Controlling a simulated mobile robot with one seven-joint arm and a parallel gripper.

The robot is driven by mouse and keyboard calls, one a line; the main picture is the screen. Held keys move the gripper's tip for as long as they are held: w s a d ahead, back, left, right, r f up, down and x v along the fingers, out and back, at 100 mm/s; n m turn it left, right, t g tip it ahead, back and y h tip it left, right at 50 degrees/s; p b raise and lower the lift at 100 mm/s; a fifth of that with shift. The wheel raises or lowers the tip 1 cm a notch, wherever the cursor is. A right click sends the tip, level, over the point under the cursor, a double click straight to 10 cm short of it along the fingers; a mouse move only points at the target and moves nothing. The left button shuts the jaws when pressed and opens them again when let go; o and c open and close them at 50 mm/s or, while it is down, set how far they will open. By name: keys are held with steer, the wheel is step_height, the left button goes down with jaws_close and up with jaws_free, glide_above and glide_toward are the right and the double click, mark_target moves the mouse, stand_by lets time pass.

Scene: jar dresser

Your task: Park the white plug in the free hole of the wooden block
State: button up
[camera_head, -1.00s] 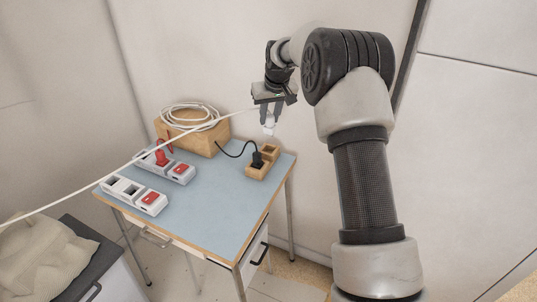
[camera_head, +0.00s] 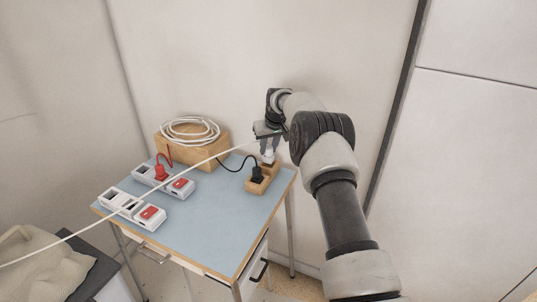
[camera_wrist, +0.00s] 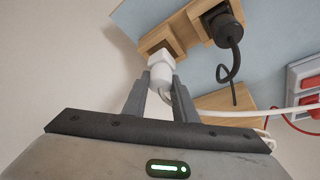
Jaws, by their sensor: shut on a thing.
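My gripper (camera_head: 268,150) is shut on the white plug (camera_head: 269,158), which hangs over the far end of the wooden block (camera_head: 259,186). In the wrist view the white plug (camera_wrist: 162,68) is between the fingertips (camera_wrist: 160,82), with its front end at the hole at the block's left end (camera_wrist: 180,33). Whether its front end is inside the hole or just above it I cannot tell. A black plug (camera_wrist: 222,27) sits in the block beside it, also seen in the head view (camera_head: 257,174).
The blue table (camera_head: 215,220) has two white power strips (camera_head: 135,208) at its left; a red plug (camera_head: 160,172) is in the rear one. A wooden box (camera_head: 185,152) carries a coiled white cable (camera_head: 190,130). The white cord (camera_head: 100,224) crosses the view. The wall is close behind.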

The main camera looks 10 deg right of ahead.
steer(key=shift+f, duration=1.2)
steer(key=shift+f, duration=0.2)
steer(key=o, duration=1)
steer(key=shift+o, duration=0.2)
